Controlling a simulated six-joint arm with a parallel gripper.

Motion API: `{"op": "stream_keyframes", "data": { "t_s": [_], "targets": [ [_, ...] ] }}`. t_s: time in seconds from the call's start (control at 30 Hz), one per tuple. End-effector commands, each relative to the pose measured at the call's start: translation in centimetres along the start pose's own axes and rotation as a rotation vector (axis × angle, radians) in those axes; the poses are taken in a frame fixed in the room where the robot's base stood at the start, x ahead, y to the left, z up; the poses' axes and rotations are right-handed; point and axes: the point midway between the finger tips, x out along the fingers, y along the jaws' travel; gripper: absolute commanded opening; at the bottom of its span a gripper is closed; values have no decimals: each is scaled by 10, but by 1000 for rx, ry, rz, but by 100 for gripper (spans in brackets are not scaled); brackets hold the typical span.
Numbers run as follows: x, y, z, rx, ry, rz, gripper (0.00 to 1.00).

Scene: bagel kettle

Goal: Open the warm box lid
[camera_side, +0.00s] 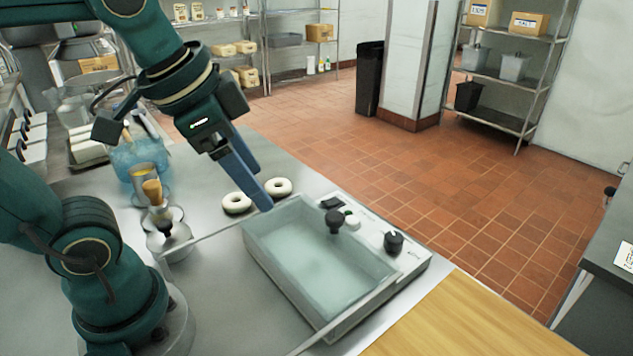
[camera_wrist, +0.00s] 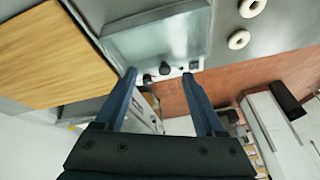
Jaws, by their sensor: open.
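The warm box (camera_side: 384,283) is a low grey metal unit with a pale, glassy rectangular top, which I take as its lid (camera_side: 315,260). A black knob (camera_side: 334,222) stands at its far edge. The lid looks flat and closed, though clear material makes this hard to tell. My gripper (camera_side: 266,204) is over the box's far left corner, its blue fingers pointing down and to the right. In the wrist view, my gripper (camera_wrist: 160,78) has its fingers spread with nothing between them. The knob also shows there (camera_wrist: 165,68), just past the fingertips. I see no contact.
Two pale rings, a nearer one (camera_side: 237,203) and a farther one (camera_side: 278,187), lie on the counter beyond the box. A black dial (camera_side: 393,241) is on the box's right side. A wooden board (camera_side: 480,325) lies at front right. Utensils and a blue-tinted container (camera_side: 140,160) crowd the left.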

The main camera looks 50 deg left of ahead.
Motion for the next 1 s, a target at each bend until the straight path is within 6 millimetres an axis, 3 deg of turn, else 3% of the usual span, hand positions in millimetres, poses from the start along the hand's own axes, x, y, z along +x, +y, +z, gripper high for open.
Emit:
{"op": "stream_keyframes", "data": {
  "t_s": [0.27, 0.5, 0.73, 1.0],
  "targets": [
    [13, -19, -55, 254, -132, 70, 71],
    [56, -30, -89, 403, -245, 153, 71],
    [100, -31, -96, 429, -327, 209, 71],
    [124, -27, -85, 427, -372, 237, 71]
  ]
}}
